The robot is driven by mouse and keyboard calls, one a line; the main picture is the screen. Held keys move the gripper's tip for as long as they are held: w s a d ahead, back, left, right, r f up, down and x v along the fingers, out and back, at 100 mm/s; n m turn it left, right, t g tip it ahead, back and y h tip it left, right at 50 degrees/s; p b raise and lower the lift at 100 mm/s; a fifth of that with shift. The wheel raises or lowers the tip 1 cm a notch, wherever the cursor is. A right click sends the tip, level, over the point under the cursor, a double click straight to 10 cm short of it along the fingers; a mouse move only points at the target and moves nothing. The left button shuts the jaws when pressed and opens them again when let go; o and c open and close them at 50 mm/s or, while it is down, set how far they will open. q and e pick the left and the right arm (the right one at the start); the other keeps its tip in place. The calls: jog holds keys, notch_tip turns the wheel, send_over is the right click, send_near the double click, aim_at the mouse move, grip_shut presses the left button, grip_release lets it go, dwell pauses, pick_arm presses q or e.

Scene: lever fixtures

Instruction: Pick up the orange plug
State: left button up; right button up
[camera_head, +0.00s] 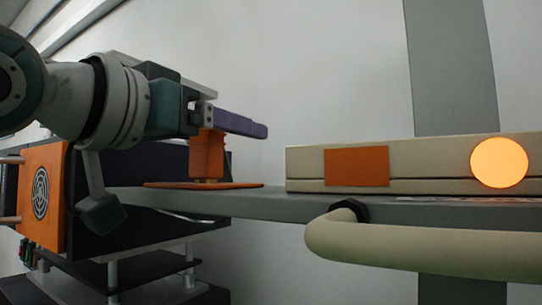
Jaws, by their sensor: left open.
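The orange plug (207,155) stands upright on a flat orange base (245,185) on the grey shelf, left of the picture's middle. My left gripper (240,122) comes in from the left, level, with its purple finger across the top of the plug. The gripper is open. The finger hides the plug's top end, and I cannot tell whether it touches the plug. My right gripper is not in view.
A cream box (307,161) with an orange square (356,167) and a glowing orange disc (499,162) stands on the grey shelf (270,205) to the right. A thick cream handle (420,250) juts out below the shelf's edge. An orange panel (42,230) is at lower left.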

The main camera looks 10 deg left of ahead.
pick_arm(q)
jog(key=shift+w, duration=0.15)
grip_shut()
dwell(0.5)
